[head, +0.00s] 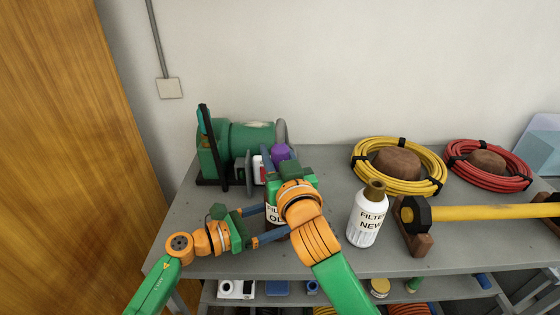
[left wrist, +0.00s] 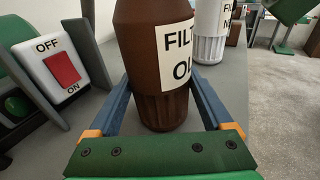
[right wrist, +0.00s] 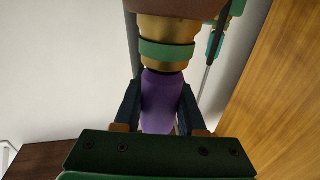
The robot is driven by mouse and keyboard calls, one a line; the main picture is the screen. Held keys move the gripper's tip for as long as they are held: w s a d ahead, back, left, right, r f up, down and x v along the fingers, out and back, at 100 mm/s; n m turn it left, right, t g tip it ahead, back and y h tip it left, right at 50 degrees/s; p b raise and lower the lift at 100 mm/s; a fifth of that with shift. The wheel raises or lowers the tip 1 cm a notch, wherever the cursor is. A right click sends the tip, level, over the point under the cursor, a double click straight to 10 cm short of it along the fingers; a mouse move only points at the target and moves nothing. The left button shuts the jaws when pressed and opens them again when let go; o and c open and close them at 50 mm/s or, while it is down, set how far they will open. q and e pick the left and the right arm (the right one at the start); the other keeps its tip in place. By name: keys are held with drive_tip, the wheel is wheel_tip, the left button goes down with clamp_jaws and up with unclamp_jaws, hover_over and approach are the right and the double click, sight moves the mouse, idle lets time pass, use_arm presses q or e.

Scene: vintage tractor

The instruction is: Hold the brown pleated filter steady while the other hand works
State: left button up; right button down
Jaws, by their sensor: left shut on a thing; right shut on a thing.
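The brown pleated filter (left wrist: 150,45), labelled FILTER OL..., stands between the two blue fingers of my left gripper (left wrist: 163,100), which is shut on its ribbed lower part. In the head view my left gripper (head: 266,222) reaches in from the left, and the filter (head: 271,215) is mostly hidden behind my right arm. My right gripper (head: 282,166) is above the filter, shut on a purple piece (right wrist: 160,98). In the right wrist view a gold neck (right wrist: 165,55) with a green band lines up with the purple piece, with brown beyond it.
A white bottle labelled FILTER NEW (head: 366,218) stands right of my right arm. A green machine (head: 222,150) and an on/off switch box (left wrist: 55,68) are left of the filter. A hammer (head: 470,212) and yellow (head: 357,172) and red (head: 458,172) coils lie farther right.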

idle(0.3)
use_arm(q)
drive_tip(key=shift+w, duration=0.1)
use_arm(e)
drive_tip(key=shift+w+r, duration=0.1)
drive_tip(key=shift+r, duration=0.3)
use_arm(q)
drive_tip(key=shift+f, duration=0.1)
use_arm(e)
drive_tip(key=shift+r, duration=1.7)
wheel_tip(320, 180, up, 4)
use_arm(q)
drive_tip(key=o, duration=1.3)
